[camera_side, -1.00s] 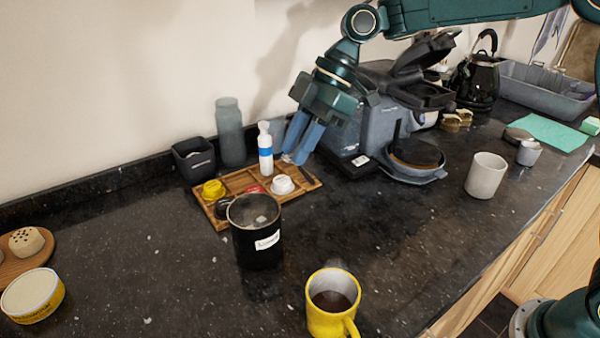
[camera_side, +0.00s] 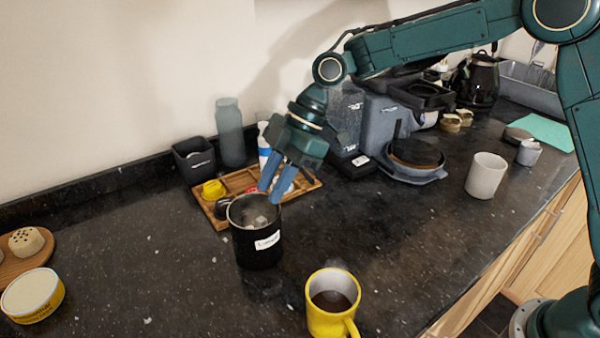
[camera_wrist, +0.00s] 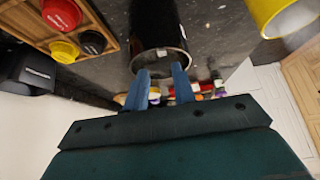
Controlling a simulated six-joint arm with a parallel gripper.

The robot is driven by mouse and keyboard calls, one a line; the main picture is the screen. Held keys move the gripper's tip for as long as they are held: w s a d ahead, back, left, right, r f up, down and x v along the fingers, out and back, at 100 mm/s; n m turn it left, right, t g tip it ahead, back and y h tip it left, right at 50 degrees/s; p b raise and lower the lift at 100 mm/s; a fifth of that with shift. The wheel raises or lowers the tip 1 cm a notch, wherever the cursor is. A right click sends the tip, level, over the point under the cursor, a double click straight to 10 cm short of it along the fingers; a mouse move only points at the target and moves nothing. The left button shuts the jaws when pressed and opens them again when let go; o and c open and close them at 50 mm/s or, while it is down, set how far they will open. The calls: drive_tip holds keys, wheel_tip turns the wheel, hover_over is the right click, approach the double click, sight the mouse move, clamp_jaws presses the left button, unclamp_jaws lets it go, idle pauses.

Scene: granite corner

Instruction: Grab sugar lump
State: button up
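A pale sugar lump (camera_side: 261,219) shows inside the open black labelled canister (camera_side: 258,248), near the middle of its mouth. In the wrist view a small pale lump (camera_wrist: 161,53) shows inside the dark canister (camera_wrist: 150,15), between and beyond my fingertips. My gripper (camera_side: 270,196) is tilted, just above the canister's back right rim. Its blue fingers (camera_wrist: 161,70) are apart with nothing between them. I cannot tell how far the tips are from the lump.
A yellow mug (camera_side: 330,316) of dark liquid stands in front of the canister. Behind it is a wooden tray (camera_side: 310,186) with a white bottle (camera_side: 264,140) and a yellow-lidded item (camera_side: 213,190). A coffee machine (camera_side: 385,130) stands behind right.

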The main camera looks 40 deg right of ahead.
drive_tip(key=shift+x, duration=1.1)
drive_tip(key=shift+f, duration=0.15)
drive_tip(key=shift+x, duration=2.5)
drive_tip(key=shift+s+a, duration=0.15)
clamp_jaws()
